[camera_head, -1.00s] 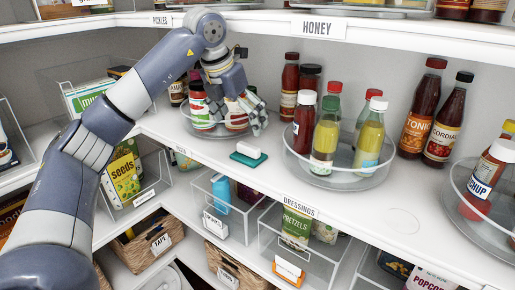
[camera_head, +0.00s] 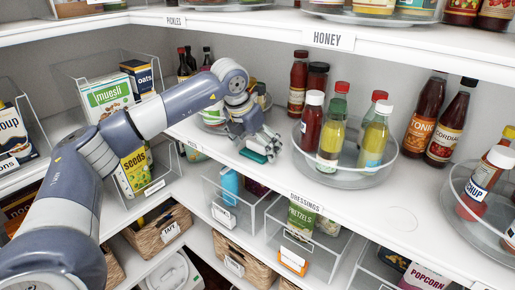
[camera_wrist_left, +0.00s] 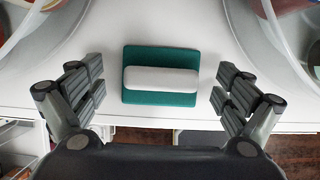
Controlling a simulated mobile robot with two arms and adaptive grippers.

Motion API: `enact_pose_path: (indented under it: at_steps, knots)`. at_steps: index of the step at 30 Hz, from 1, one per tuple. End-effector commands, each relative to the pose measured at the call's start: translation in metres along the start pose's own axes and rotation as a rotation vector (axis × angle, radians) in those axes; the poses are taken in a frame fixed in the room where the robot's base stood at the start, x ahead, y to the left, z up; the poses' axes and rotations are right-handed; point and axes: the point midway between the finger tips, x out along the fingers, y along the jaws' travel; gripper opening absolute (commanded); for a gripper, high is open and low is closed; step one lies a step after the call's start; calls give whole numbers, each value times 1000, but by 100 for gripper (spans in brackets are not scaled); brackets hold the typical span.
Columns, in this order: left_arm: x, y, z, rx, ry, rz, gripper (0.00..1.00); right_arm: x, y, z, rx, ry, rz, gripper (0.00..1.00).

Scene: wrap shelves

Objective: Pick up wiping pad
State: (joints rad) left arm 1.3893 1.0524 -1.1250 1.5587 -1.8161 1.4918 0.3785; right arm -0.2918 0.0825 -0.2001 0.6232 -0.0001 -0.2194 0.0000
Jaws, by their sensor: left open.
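The wiping pad is a teal pad with a white grip on top. In the head view the pad (camera_head: 254,156) lies on the white shelf near its front edge, mostly hidden by my left gripper (camera_head: 261,147). In the left wrist view the pad (camera_wrist_left: 131,95) lies flat between the two fingers of my left gripper (camera_wrist_left: 161,92). The gripper is open, with a gap between each finger and the pad. My right gripper is not in view.
A turntable (camera_head: 377,178) with several bottles stands right of the pad. Another turntable (camera_head: 208,126) with jars is behind my left gripper. An upper shelf (camera_head: 260,20) overhangs the space. Bare shelf lies in front of the right turntable (camera_head: 340,200).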

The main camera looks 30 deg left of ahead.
Motion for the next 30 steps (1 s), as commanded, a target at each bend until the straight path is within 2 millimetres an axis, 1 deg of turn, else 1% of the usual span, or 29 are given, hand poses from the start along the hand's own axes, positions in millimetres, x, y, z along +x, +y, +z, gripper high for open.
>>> enact_pose_path:
  at_steps: [1,2,3,5,6,8,11,12,19,23,26,29,30]
  knots:
    - [0,0,0,0,0,0,94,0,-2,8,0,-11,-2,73]
    - [0,0,0,0,0,0,92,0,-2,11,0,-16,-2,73]
    - [0,0,0,0,0,0,83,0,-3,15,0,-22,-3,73]
    - [0,0,0,0,0,0,69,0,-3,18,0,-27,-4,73]
    - [0,0,0,0,0,-1,60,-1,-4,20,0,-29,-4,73]
    - [0,0,0,0,0,-1,47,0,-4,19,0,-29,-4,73]
    - [0,0,0,0,0,-1,46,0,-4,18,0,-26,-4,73]
    - [0,0,0,0,0,-1,43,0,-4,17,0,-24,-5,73]
    - [-1,0,0,0,0,-1,42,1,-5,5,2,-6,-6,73]
    - [-4,0,2,0,-2,-1,42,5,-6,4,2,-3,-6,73]
    - [-12,0,6,0,-5,-2,42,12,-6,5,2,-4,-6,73]
    - [-25,-1,12,0,-7,-3,42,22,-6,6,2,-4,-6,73]
    - [-32,-1,14,0,-7,-3,42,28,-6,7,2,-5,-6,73]
